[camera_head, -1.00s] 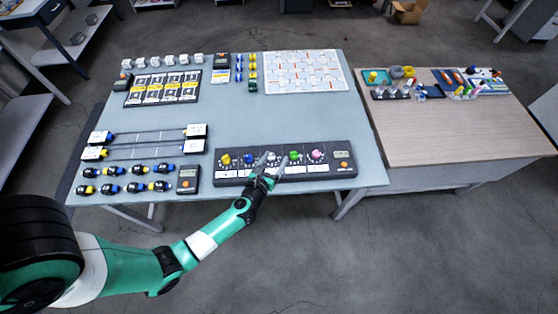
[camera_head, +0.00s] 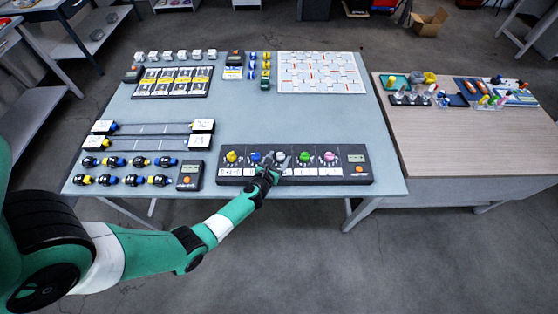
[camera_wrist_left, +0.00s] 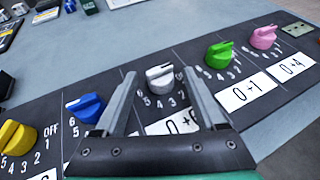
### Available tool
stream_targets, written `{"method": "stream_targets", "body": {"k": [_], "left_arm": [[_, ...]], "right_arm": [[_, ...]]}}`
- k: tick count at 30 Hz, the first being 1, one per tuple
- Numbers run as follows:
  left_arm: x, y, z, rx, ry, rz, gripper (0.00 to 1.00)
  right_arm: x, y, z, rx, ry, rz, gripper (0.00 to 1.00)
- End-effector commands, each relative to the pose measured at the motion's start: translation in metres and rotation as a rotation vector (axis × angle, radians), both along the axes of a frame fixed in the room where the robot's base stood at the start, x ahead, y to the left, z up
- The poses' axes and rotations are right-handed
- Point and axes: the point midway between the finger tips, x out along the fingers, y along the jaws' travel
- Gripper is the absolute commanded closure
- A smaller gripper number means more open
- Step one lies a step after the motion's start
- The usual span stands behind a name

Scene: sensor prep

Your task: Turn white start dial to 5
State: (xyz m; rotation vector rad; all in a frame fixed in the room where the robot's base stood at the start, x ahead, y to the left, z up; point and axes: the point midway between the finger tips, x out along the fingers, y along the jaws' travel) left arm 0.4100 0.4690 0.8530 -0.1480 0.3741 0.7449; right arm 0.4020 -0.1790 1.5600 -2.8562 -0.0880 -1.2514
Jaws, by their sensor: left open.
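The white dial (camera_wrist_left: 160,78) sits on a black control panel (camera_head: 330,180), in a row between a blue dial (camera_wrist_left: 85,107) and a green dial (camera_wrist_left: 219,55). It also shows in the head view (camera_head: 280,157). My left gripper (camera_wrist_left: 160,73) is open, with one finger on each side of the white dial in the wrist view; I cannot tell whether they touch it. The numbers around the dial are partly readable; its exact setting is unclear. The label below it is partly hidden by the right finger. My right gripper is not in view.
A yellow dial (camera_head: 231,157) and a pink dial (camera_head: 330,157) are on the same panel. A small meter (camera_head: 189,174) and several black plugs lie to its left. A white grid board (camera_head: 322,72) lies at the back. The table middle is clear.

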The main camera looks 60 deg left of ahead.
Motion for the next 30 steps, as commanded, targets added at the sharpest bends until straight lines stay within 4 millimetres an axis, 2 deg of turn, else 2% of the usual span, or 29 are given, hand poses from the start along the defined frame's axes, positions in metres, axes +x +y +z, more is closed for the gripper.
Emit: {"method": "stream_targets", "body": {"k": [1, 10, 11, 22, 23, 30], "left_arm": [[0.0032, 0.0031, -0.0034, 0.001, -0.001, 0.0, 0.27], [0.0061, 0.0056, -0.0022, 0.0, 0.0, -0.001, 0.27], [0.006, 0.0055, -0.0023, 0.0, 0.0, -0.001, 0.31], [0.0058, 0.0053, -0.0024, 0.0, 0.0, -0.001, 0.98], [0.0058, 0.0053, -0.0024, 0.0, 0.0, -0.001, 1.0], [0.0056, 0.006, -0.0017, 0.0, 0.0, -0.01, 1.0]], "right_arm": [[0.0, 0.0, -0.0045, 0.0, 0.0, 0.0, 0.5], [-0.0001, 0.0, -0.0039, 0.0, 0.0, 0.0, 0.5], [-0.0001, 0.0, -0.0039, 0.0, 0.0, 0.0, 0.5], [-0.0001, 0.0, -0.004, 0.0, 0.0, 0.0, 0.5], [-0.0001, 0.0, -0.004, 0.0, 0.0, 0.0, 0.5], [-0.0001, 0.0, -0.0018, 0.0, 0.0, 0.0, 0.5]]}}
